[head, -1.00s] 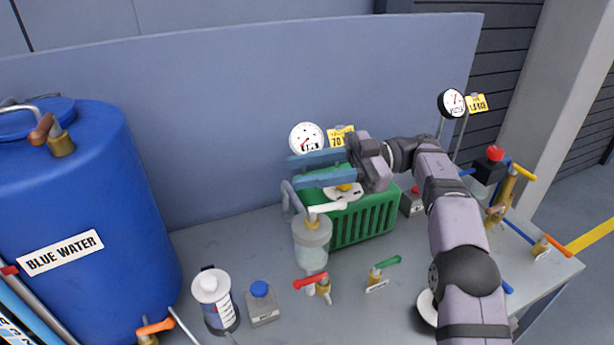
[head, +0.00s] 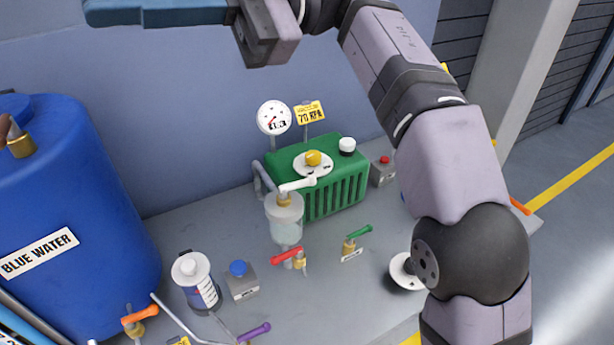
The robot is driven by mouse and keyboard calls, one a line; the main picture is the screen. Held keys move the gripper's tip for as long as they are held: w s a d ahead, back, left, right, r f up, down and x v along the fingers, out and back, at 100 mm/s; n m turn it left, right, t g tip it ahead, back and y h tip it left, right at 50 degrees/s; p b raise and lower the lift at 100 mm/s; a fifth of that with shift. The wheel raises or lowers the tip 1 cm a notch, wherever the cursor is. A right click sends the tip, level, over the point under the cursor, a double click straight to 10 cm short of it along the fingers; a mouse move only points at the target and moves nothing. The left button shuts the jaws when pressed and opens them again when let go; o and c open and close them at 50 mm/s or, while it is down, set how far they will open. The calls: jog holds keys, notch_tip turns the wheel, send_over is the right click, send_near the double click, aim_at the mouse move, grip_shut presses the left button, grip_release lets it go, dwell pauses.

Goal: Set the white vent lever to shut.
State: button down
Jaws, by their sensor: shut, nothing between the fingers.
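The white vent lever (head: 298,185) sits on a brass fitting on top of the clear jar (head: 285,222), in front of the green radiator-like box (head: 338,203). The lever lies roughly level and points right, toward the box. My gripper (head: 100,12) is at the top edge of the view, high above the bench and well clear of the lever. Its blue fingers are shut and empty, pointing left, and are partly cut off by the frame edge.
A gauge (head: 274,117) and a yellow "70 kPa" tag (head: 310,113) stand behind the jar. Red (head: 286,256), green (head: 359,231) and purple (head: 254,332) handles stand nearby. A blue drum (head: 70,180) is at left. My arm covers the right side.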

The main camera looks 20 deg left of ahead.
notch_tip(320, 180, up, 14)
jog(key=w+m+t+y, duration=0.2)
jog(key=m+y, duration=0.2)
jog(key=y, duration=0.4)
jog(key=w+d+r+m+t+y, duration=0.1)
jog(key=w+r+m+t+y, duration=0.45)
jog(key=w+m+t, duration=0.85)
jog(key=w+d+f+m+t+h, duration=0.3)
jog(key=w+f+m+t+h, duration=0.9)
jog(key=t, duration=0.4)
jog(key=w+d+f+m+g+h, duration=0.1)
jog(key=w+f+g+h, duration=0.2)
jog(key=f, duration=0.7)
jog(key=d+f+m+g+h, duration=0.25)
jog(key=f+h, duration=0.25)
jog(key=f, duration=0.4)
jog(key=s+d+f+n+g+h, duration=0.2)
jog(key=s+d+f+n+g, duration=0.1)
jog(key=s+f, duration=0.4)
jog(key=s+d+f+n+g+h, duration=0.2)
jog(key=s+d+f+n+g, duration=0.1)
jog(key=s+f+g, duration=0.3)
notch_tip(320, 180, down, 3)
jog(key=shift+s+d+r, duration=0.15)
jog(key=shift+s+d, duration=0.1)
jog(key=shift+s, duration=0.4)
